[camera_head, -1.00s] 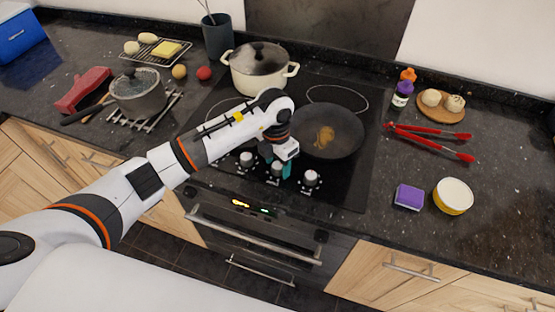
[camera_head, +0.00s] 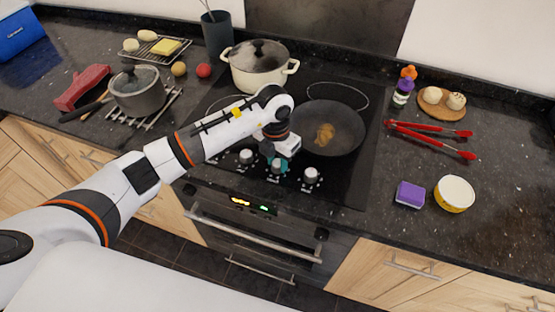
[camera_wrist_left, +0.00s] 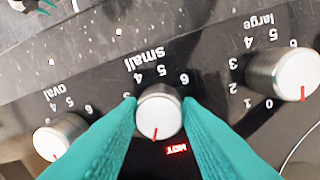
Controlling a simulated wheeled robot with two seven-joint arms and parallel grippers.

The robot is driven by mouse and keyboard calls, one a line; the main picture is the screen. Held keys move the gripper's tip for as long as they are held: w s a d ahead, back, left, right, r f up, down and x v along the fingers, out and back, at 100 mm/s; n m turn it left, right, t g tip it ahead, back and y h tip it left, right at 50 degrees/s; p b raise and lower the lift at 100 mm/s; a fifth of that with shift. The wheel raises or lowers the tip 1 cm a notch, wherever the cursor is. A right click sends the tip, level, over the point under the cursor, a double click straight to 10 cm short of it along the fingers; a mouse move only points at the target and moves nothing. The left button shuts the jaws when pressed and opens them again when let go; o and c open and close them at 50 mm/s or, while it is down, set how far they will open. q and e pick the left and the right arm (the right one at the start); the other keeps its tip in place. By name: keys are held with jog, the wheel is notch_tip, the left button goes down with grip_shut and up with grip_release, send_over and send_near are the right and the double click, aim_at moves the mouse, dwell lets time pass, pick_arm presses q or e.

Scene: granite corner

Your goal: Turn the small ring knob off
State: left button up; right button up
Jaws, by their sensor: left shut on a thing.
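The small ring knob (camera_wrist_left: 158,114), a silver cylinder with a white cap, shows in the middle of the left wrist view under the upside-down word "small". Its red mark points toward the bottom of that view. My left gripper (camera_wrist_left: 160,110) has its teal fingers on either side of this knob and is shut on it. In the head view my left gripper (camera_head: 278,164) is at the middle knob (camera_head: 277,168) on the cooktop's front strip. A red "HOT" sign (camera_wrist_left: 177,150) is lit beside the knob. My right gripper is out of view.
The oval knob (camera_wrist_left: 58,138) and large knob (camera_wrist_left: 285,75) stand close on either side. A frying pan (camera_head: 345,125) with food and a cream pot (camera_head: 258,68) are on the cooktop. Red tongs (camera_head: 430,140), a purple sponge (camera_head: 409,195) and a yellow-sided bowl (camera_head: 454,194) lie right.

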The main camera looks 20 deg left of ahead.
aim_at(275, 162)
pick_arm(q)
jog(key=n+b, duration=0.1)
jog(key=n, duration=0.4)
jog(key=shift+n, duration=0.3)
dwell(0.4)
jog(key=o, duration=1)
jog(key=shift+c, duration=0.2)
notch_tip(275, 162, up, 12)
jog(key=b, duration=0.3)
jog(key=shift+a+b, duration=0.3)
jog(key=shift+a, duration=0.05)
